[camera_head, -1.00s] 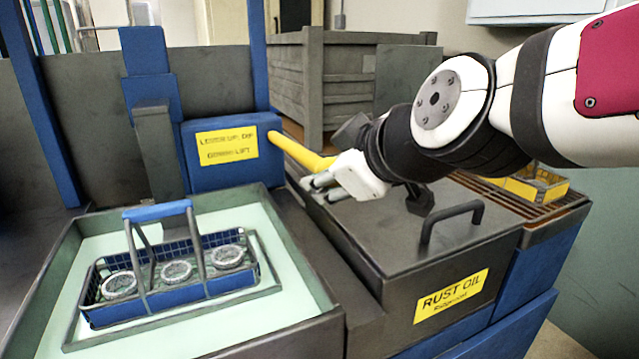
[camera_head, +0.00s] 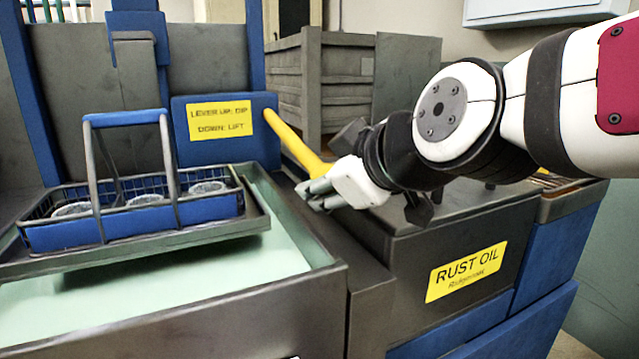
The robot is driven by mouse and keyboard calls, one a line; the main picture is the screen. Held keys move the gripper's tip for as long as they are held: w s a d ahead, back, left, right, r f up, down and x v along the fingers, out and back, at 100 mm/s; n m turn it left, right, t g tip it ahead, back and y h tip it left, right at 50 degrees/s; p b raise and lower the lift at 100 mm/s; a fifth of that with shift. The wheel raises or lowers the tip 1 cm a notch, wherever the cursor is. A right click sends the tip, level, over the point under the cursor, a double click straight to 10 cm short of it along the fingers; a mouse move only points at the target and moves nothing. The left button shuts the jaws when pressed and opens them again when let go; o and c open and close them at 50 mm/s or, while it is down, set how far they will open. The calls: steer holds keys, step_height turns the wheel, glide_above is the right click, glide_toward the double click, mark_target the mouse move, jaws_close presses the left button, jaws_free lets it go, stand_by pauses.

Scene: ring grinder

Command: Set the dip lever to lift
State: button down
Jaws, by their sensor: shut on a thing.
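The yellow dip lever (camera_head: 297,146) comes out of the blue housing and slopes down to the right. My gripper (camera_head: 318,192) is at the lever's lower end and shut on it; the gripper partly hides that end. A yellow label (camera_head: 222,121) on the housing reads "LEVER UP: DIP, DOWN: LIFT". The blue wire basket (camera_head: 130,217) holds several metal rings and stands on a dark tray (camera_head: 160,248), which hangs above the pale green liquid (camera_head: 250,285).
The dark tank (camera_head: 230,316) fills the lower left. The rust oil box (camera_head: 460,262), with its yellow label, stands right of it below my arm. A grey crate (camera_head: 300,80) is behind. Open space shows above the housing.

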steer(key=shift+a+f+b, duration=0.1)
steer(key=shift+f+b, duration=0.5)
steer(key=shift+f, duration=0.45)
steer(key=c, duration=1)
jaws_free()
steer(key=shift+w+f, duration=0.1)
steer(key=shift+r, duration=0.4)
